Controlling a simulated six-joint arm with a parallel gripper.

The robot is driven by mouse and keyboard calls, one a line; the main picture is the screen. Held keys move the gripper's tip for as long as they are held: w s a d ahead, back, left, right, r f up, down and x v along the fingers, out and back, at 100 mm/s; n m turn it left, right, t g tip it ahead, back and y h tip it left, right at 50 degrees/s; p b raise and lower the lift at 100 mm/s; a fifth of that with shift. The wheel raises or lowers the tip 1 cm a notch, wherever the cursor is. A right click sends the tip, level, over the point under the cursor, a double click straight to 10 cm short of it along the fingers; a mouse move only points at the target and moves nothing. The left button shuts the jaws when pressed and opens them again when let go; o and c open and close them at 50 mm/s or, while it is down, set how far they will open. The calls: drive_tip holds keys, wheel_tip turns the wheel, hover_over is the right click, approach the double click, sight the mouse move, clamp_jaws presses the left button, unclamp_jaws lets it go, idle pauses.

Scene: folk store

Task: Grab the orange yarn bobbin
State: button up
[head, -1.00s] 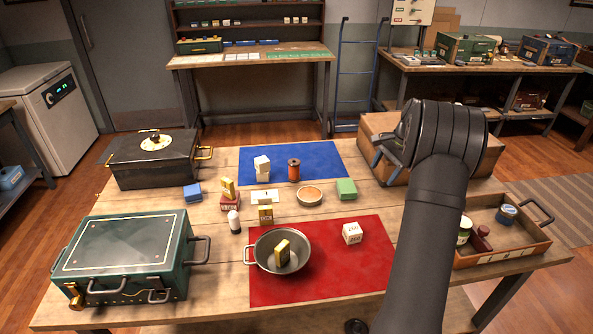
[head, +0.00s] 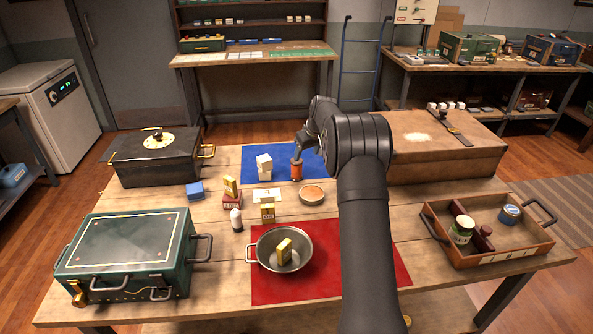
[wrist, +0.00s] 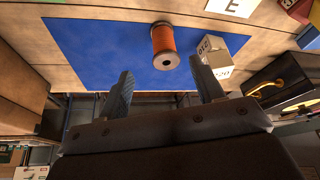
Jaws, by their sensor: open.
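The orange yarn bobbin (head: 296,170) stands upright on the blue mat (head: 262,160) towards the back of the table. It also shows in the wrist view (wrist: 165,45), beyond my fingertips and roughly midway between them. My gripper (head: 303,143) is above and close behind the bobbin in the head view, partly hidden by my own arm. In the wrist view my gripper (wrist: 160,80) has its two fingers wide apart with nothing between them. I see no contact with the bobbin.
Stacked white boxes (head: 264,167) stand just left of the bobbin. A round orange-topped dish (head: 312,194) is in front of it. A metal pan (head: 262,262) holding a yellow box sits on the red mat (head: 290,294). A large brown case (head: 440,165) is at right.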

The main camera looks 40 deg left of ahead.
sight(297, 171)
drive_tip(key=x, duration=0.7)
drive_tip(key=shift+a+f, duration=0.15)
drive_tip(key=shift+f, duration=0.2)
drive_tip(key=shift+a+x, duration=0.2)
drive_tip(key=shift+x, duration=1.25)
drive_tip(key=shift+a+x, duration=0.2)
drive_tip(key=shift+x, duration=1.25)
drive_tip(key=shift+w+r, duration=0.1)
drive_tip(key=shift+r, duration=0.05)
drive_tip(key=c, duration=1.1)
drive_tip(key=shift+o, duration=0.2)
drive_tip(key=shift+r, duration=0.1)
